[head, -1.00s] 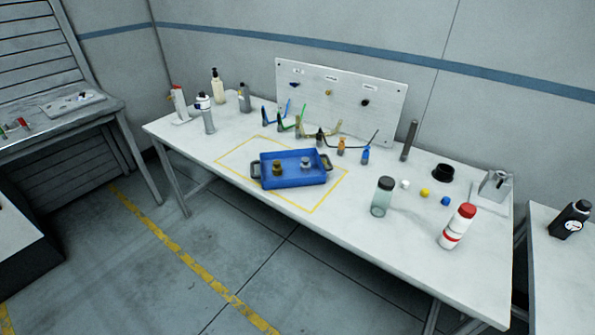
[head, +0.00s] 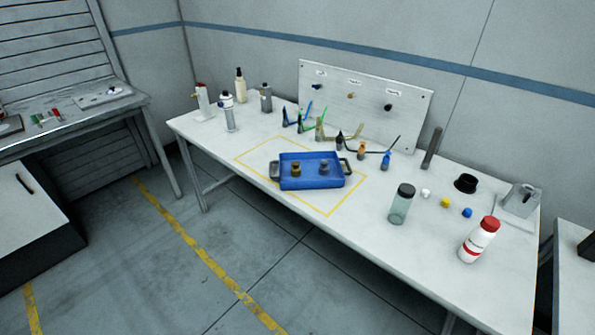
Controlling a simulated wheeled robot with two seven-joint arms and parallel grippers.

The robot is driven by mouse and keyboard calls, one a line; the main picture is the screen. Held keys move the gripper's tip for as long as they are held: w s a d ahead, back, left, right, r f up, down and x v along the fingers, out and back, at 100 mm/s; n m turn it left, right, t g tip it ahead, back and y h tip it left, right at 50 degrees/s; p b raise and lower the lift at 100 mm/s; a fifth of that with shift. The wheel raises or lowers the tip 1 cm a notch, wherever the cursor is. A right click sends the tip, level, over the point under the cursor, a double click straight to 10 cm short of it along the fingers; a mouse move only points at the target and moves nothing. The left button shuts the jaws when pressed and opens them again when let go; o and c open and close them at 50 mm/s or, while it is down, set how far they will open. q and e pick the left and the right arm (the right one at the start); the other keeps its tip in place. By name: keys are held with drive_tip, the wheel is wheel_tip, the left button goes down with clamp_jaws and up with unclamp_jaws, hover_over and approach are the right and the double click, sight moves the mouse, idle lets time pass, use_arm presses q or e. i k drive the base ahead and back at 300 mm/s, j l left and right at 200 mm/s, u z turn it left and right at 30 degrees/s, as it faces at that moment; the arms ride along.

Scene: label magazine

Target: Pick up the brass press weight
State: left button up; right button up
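The brass press weight (head: 296,169) looks like a small brass-coloured knobbed cylinder. It stands in the left part of the blue tray (head: 312,184), which has a grey handle at each end. A similar silver-grey weight (head: 324,168) stands to its right in the same tray. The tray sits inside a yellow outlined rectangle on the white table. Neither of my grippers shows in the head view.
The white table (head: 385,240) also bears a clear jar with a dark lid (head: 400,205), a white bottle with a red cap (head: 479,241), small coloured caps, and several bottles at the back left. The table front before the tray is clear.

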sight(296, 169)
drive_tip(key=u, duration=1)
drive_tip(key=i+u, duration=0.15)
drive_tip(key=i, duration=2.45)
drive_tip(key=i+z, duration=0.3)
drive_tip(key=z, duration=0.15)
drive_tip(key=i+j+z, duration=0.2)
drive_tip(key=z, duration=0.25)
drive_tip(key=i+j+z, duration=0.3)
drive_tip(key=z, duration=0.15)
drive_tip(key=i+j+z, duration=0.25)
drive_tip(key=j+z, duration=0.2)
drive_tip(key=i+j+z, duration=0.2)
drive_tip(key=j+z, duration=0.25)
drive_tip(key=l, duration=0.15)
